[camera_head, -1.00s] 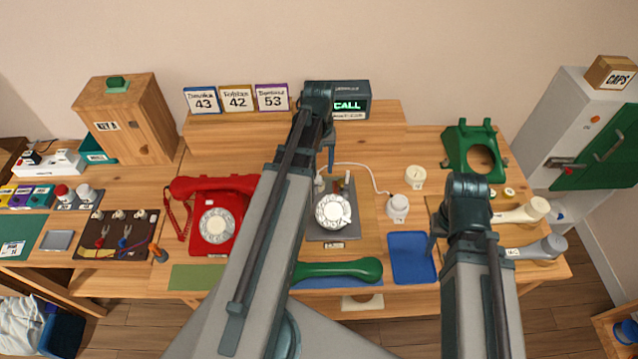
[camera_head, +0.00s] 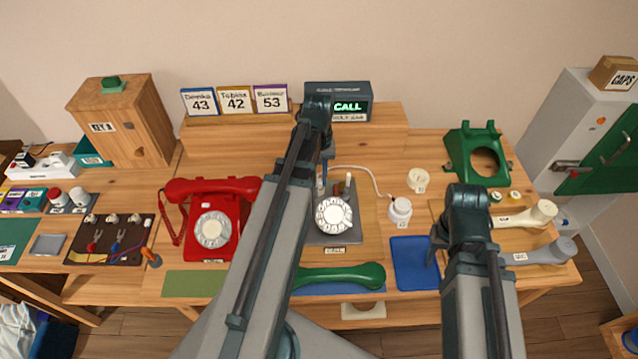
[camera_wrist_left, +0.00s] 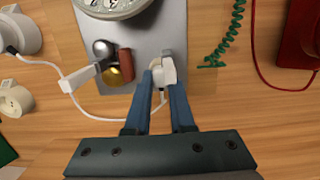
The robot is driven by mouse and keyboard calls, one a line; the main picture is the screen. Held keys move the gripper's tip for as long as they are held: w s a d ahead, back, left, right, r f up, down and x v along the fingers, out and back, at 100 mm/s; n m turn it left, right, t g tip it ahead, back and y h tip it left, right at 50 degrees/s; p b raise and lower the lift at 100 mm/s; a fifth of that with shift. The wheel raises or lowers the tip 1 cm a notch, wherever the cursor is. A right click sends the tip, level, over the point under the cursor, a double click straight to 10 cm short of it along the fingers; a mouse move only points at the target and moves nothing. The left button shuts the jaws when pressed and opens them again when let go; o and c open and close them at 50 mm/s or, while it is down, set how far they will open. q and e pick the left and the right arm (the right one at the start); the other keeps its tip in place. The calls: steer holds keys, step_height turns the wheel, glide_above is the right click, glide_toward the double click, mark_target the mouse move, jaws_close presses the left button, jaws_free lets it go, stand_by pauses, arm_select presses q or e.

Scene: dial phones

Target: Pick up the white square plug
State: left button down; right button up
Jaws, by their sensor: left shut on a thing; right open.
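The white square plug (camera_wrist_left: 168,70) sits between the fingertips of my left gripper (camera_wrist_left: 161,86) in the left wrist view, at the edge of the grey dial phone plate (camera_wrist_left: 186,45). The gripper is shut on it. A white cord runs from there to a white round box (camera_head: 400,209).
A red phone (camera_head: 213,232) is left of my left arm. A green handset (camera_head: 340,277) lies in front. Bare wood lies behind the plate.

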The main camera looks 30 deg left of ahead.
mark_target(319, 180)
stand_by(0.3)
arm_select(q)
step_height(319, 180, up, 10)
steer(key=p, duration=1)
arm_select(e)
step_height(319, 180, up, 10)
